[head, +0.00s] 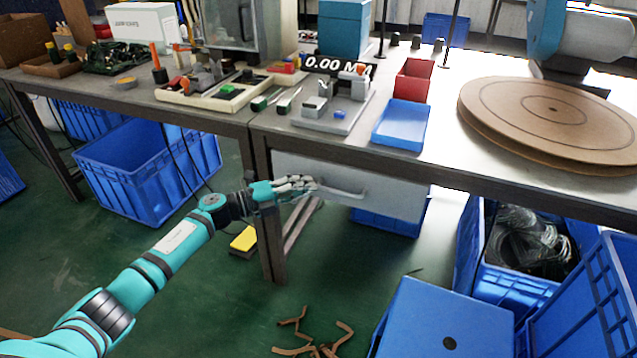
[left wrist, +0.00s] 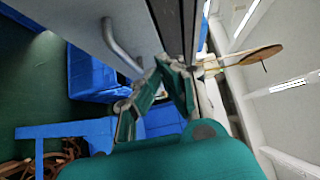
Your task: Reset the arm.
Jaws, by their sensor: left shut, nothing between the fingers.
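My left arm reaches in from the lower left in the head view. Its gripper (head: 311,186) is shut and empty, in front of the grey drawer (head: 398,196) under the workbench. The gripper is close to the left end of the drawer's bar handle (head: 345,191); I cannot tell whether they touch. In the left wrist view the gripper fingers (left wrist: 160,72) come together near the drawer handle (left wrist: 120,48). My right gripper is out of view.
The workbench (head: 450,150) carries a blue tray (head: 400,124), a red bin (head: 413,80) and a round wooden disc (head: 552,108). Blue crates (head: 150,172) stand beneath it. A blue box (head: 440,318) and brown scraps (head: 310,340) occupy the floor. Green floor is free below the arm.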

